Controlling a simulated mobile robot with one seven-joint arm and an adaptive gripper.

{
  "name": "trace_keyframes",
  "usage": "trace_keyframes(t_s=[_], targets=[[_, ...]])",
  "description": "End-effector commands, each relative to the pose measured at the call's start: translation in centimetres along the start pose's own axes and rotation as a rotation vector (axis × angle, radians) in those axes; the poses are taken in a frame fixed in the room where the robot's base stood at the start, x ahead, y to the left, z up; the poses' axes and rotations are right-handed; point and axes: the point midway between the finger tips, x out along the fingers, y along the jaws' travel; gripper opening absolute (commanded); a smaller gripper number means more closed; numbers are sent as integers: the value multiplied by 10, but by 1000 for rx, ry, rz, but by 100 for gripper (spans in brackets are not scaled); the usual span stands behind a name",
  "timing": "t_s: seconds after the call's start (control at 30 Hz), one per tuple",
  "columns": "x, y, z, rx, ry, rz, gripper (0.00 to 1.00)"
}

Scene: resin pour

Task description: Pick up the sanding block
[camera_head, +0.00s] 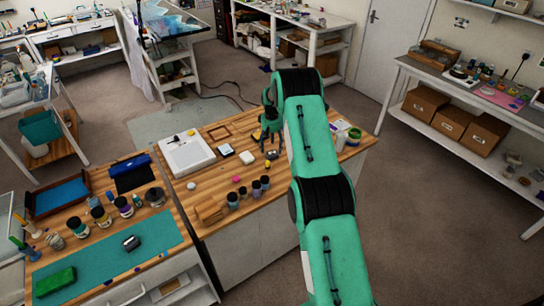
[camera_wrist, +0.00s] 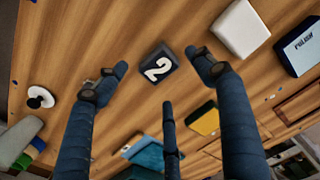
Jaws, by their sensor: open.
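My gripper (camera_head: 270,143) is open and empty above the wooden worktop, pointing down. A white, round-edged block (camera_wrist: 242,28) lies to the right and also shows in the head view (camera_head: 247,157).
A box lettered POLISH (camera_wrist: 299,48) lies at the right in the wrist view, and a black and white knob-like item (camera_wrist: 40,97) at the left. In the head view, a white tray (camera_head: 186,154) and several dark bottles (camera_head: 256,188) stand on the worktop.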

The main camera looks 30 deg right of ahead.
Motion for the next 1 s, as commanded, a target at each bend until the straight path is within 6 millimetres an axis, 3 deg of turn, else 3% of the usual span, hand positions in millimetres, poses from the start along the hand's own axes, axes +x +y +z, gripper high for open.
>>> trace_keyframes(t_s=[0.5, 1.0], targets=[[46, 2, 2, 0, -1, 0, 69], [50, 1, 2, 0, -1, 0, 69]])
